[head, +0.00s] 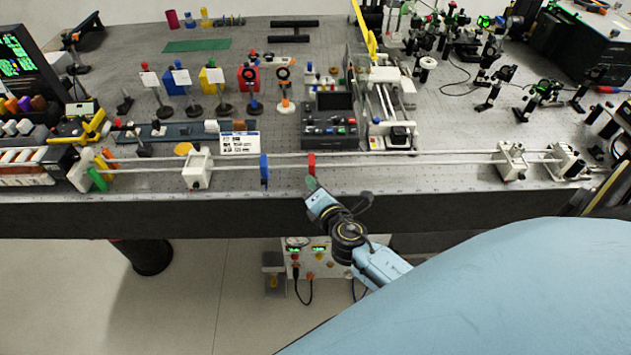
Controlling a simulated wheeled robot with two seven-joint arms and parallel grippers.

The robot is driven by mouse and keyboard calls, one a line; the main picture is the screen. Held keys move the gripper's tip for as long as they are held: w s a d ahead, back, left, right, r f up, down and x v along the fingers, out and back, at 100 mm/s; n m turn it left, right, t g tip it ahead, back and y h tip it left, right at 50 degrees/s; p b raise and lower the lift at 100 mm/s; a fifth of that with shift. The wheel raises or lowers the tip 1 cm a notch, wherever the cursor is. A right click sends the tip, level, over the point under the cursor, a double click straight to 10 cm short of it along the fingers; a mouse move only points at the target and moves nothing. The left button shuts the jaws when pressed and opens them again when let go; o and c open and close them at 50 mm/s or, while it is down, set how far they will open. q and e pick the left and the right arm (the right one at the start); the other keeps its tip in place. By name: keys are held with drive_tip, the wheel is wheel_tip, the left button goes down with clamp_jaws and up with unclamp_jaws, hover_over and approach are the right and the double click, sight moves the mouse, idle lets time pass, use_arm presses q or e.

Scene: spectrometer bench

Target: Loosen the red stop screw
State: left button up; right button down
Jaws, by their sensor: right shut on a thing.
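The red stop (311,162) is a small red collar on the pair of white rails along the front of the bench. Its screw is too small or too hidden by my gripper to make out. My right gripper (312,184) reaches up from the lower right to just below the red stop, at the bench's front edge. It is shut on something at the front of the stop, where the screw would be. A blue stop (264,170) sits on the same rails to the left. My left gripper is not in view.
White rail blocks (197,168) and (510,161) hold the rails. A control box (331,120) stands behind the red stop, with a printed card (240,142) to its left. Optics mounts crowd the back right. The floor in front is clear at left.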

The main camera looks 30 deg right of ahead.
idle(0.4)
drive_tip(key=c, duration=1.4)
unclamp_jaws()
drive_tip(key=b+v, duration=0.1)
drive_tip(key=v, duration=1.2)
drive_tip(key=shift+s+r, duration=0.1)
drive_tip(key=shift+s, duration=0.1)
